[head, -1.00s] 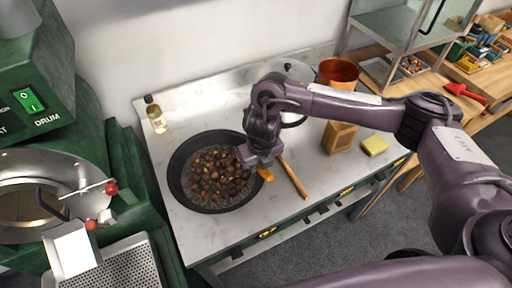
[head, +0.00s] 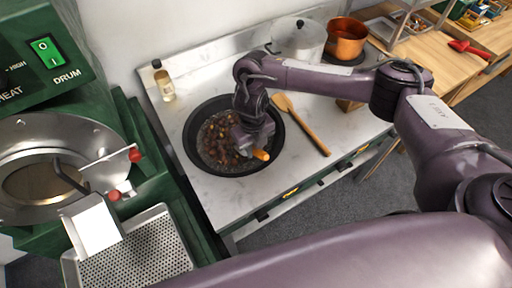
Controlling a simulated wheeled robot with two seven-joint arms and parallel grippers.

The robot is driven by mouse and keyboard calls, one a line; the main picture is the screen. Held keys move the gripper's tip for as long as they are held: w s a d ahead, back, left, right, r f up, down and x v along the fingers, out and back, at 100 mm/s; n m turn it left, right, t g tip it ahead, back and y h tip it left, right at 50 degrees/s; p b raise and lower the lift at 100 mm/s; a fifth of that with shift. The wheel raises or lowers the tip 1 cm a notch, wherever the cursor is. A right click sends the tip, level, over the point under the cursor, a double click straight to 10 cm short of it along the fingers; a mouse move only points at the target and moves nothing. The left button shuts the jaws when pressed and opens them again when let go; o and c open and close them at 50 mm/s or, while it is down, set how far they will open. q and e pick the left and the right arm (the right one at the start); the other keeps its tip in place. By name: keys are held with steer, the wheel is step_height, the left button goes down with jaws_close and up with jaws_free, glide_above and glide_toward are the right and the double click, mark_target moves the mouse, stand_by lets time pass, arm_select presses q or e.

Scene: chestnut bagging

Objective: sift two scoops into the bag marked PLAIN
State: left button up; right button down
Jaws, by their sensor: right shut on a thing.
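A dark wok (head: 198,163) full of brown chestnuts (head: 218,148) sits on the white counter. My right gripper (head: 249,146) is low over the wok's right half, shut on a tool with an orange handle (head: 261,155). The tool's head is hidden by the gripper and the chestnuts, so I cannot tell how deep it sits. My left gripper is out of view.
A wooden spoon (head: 305,128) lies right of the wok. An oil bottle (head: 164,84), a lidded steel pot (head: 298,42) and a copper pot (head: 345,40) stand at the back. A green drum machine (head: 120,75) with a perforated tray (head: 150,255) borders the left.

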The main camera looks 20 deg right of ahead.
steer(key=shift+t, duration=0.4)
steer(key=w+f+b, duration=0.1)
steer(key=f+b, duration=0.1)
steer(key=w+f+b, duration=0.2)
steer(key=shift+a, duration=0.2)
steer(key=w+f+t+b, duration=0.1)
steer(key=w+b, duration=0.1)
steer(key=w+f+t+b, duration=0.1)
steer(key=w+b, duration=0.1)
steer(key=b, duration=0.1)
steer(key=w+a+f+t+b, duration=0.1)
steer(key=b, duration=0.1)
steer(key=shift+w+f+y, duration=0.15)
steer(key=shift+w+y, duration=0.25)
steer(key=shift+s+r+t+b, duration=0.1)
steer(key=shift+r+t+b, duration=0.5)
steer(key=shift+t+b, duration=0.6)
steer(key=shift+s+d+r+t+y, duration=0.1)
steer(key=shift+s+r+t+y, duration=0.1)
steer(key=shift+r, duration=0.4)
steer(key=shift+s+r+t+y, duration=0.1)
steer(key=shift+s+r, duration=0.1)
steer(key=shift+r, duration=0.35)
steer(key=shift+s+r+t, duration=0.2)
steer(key=shift+r+t, duration=0.05)
steer(key=shift+r, duration=0.3)
steer(key=shift+s+r+t, duration=0.2)
steer(key=shift+r+t, duration=0.05)
steer(key=shift+r, duration=0.25)
